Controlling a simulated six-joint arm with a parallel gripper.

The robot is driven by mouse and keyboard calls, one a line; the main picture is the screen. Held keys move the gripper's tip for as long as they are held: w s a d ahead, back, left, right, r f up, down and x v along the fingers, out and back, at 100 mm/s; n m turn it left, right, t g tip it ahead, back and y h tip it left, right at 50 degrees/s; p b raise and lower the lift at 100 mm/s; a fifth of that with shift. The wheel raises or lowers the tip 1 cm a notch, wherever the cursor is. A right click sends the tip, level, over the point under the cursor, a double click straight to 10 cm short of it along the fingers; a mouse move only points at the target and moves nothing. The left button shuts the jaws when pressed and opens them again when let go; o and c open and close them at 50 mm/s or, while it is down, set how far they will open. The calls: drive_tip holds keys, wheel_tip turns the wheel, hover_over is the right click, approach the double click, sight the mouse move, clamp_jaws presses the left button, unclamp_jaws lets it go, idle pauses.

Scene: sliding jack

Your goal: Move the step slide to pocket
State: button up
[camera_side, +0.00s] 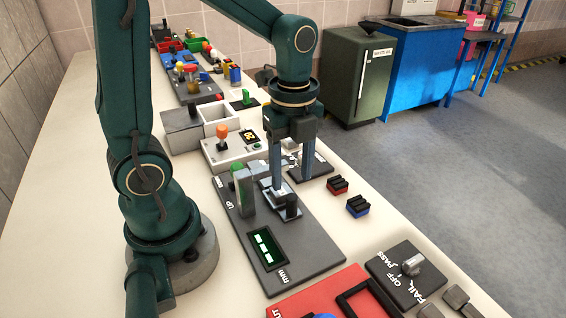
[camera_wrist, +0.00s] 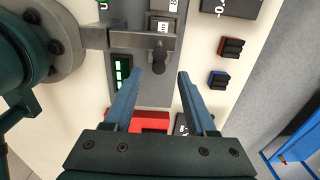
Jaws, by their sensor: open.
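A dark grey board (camera_side: 310,238) carries a display with lit green bars (camera_side: 264,248) and the letters UP and mm. On it, a pale metal plate bears a slide with a black knob (camera_side: 291,207); the knob also shows in the wrist view (camera_wrist: 159,60), at the end of a grey metal bar (camera_wrist: 125,40). A grey upright block with a green top (camera_side: 241,186) stands to its left. My gripper (camera_side: 291,186) points down over the slide, open. In the wrist view, its fingertips (camera_wrist: 160,73) are either side of the knob's line, with nothing held. Contact cannot be told. No pocket is clearly identifiable.
A red tray with a black frame (camera_side: 345,298) and a PASS/OFF/FAIL switch panel (camera_side: 408,272) lie in front. Red (camera_side: 337,186) and blue (camera_side: 357,206) black-topped blocks sit to the right. A white box with an orange knob (camera_side: 222,134) and other fixtures stand behind.

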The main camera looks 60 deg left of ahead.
wheel_tip(320, 180, up, 7)
idle(0.6)
drive_tip(key=s+d+n+t, duration=0.2)
drive_tip(key=s+n+t, duration=0.3)
drive_tip(key=n, duration=1.3)
drive_tip(key=shift+s+d+f+t, duration=0.3)
drive_tip(key=shift+s+d, duration=0.1)
